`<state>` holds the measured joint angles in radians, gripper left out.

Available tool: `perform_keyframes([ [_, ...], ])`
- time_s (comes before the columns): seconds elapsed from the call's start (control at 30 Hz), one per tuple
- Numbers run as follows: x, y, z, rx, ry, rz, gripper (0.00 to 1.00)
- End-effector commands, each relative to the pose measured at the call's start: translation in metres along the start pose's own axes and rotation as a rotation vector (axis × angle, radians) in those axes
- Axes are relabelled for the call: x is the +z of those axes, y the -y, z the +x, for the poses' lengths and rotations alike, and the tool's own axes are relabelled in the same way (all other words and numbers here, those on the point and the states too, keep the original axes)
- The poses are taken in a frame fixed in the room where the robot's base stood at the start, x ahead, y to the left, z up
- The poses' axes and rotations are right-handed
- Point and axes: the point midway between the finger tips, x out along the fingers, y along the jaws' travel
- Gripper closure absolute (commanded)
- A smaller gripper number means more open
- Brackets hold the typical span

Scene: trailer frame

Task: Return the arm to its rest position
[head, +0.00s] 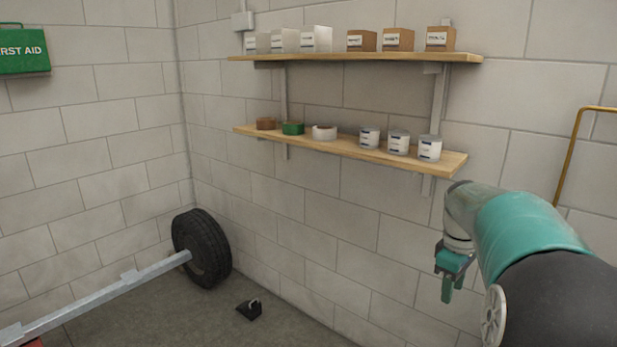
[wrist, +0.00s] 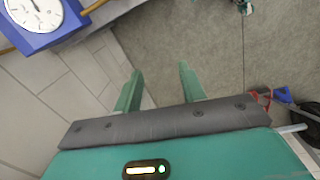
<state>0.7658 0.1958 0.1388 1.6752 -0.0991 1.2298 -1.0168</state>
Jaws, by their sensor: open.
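My arm reaches in from the right edge of the head view, in front of the block wall. My gripper (head: 447,288) hangs at its end, pointing down, below the right end of the lower shelf. In the wrist view my gripper (wrist: 160,80) shows two green fingers spread apart. Nothing is between them, only floor and wall beyond.
Two wooden shelves (head: 455,165) on the wall hold boxes, tape rolls and cans. A wheel (head: 203,248) on a metal axle (head: 95,297) and a black chock (head: 250,309) are on the floor. A blue-framed gauge (wrist: 45,18) is near my gripper.

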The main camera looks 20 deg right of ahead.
Motion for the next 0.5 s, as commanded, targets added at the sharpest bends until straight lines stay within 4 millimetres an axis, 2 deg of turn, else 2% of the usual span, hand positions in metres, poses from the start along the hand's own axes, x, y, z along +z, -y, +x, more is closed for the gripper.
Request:
perform_keyframes([
  [0.03, -0.012, 0.025, -0.014, 0.030, -0.016, 0.012, 0.59],
  [0.2, -0.036, 0.102, -0.041, 0.095, -0.087, 0.095, 0.59],
  [0.33, -0.042, 0.159, -0.054, 0.127, -0.158, 0.160, 0.59],
  [0.5, -0.038, 0.230, -0.059, 0.136, -0.270, 0.247, 0.59],
])
